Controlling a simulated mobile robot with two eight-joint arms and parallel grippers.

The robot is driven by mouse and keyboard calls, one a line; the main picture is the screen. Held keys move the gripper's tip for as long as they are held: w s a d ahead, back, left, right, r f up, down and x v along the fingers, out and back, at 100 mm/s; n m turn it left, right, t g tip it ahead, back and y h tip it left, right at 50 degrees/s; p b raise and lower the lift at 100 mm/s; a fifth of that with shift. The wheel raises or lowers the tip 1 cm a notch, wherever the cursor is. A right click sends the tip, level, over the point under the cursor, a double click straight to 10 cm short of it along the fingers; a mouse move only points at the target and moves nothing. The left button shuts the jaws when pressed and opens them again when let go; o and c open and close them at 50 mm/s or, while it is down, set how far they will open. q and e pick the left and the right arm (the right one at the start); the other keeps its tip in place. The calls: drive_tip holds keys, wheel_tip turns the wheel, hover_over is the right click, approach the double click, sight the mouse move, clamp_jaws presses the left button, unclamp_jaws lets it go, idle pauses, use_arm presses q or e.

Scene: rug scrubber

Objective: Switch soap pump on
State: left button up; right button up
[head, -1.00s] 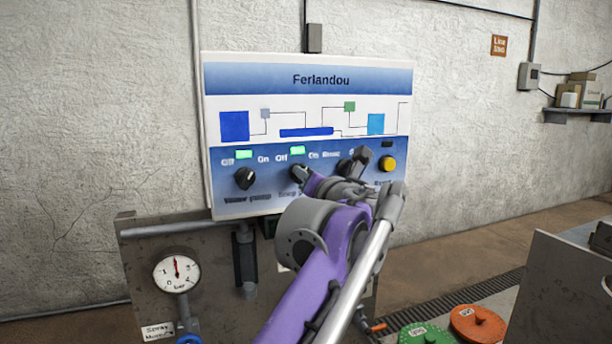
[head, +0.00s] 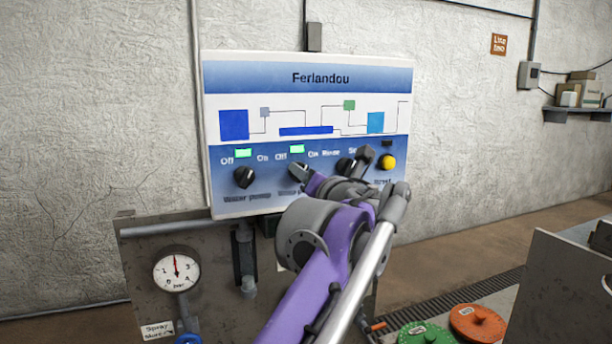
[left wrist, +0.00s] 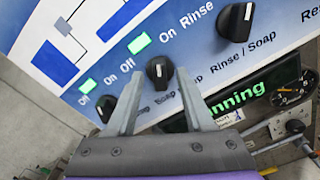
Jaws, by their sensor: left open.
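The soap pump knob (left wrist: 160,72) is a black rotary knob between Off and On labels, with a white mark near its top. A lit green lamp (left wrist: 139,43) is above it. My left gripper (left wrist: 159,68) is open; its two grey fingers appear on either side of the knob in the left wrist view, with no clear contact. My right gripper is not in view.
The water pump knob (head: 244,177) is left of the soap knob, below a lit green lamp. The rinse/soap knob (left wrist: 237,21) is on the other side. A yellow button (head: 388,162) is further right. A pressure gauge (head: 177,269) is below the panel.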

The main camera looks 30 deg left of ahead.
use_arm(q)
drive_tip(key=b+v, duration=0.1)
drive_tip(key=v, duration=0.9)
drive_tip(key=shift+s, duration=0.15)
drive_tip(key=p+v, duration=0.1)
drive_tip(key=v, duration=0.8)
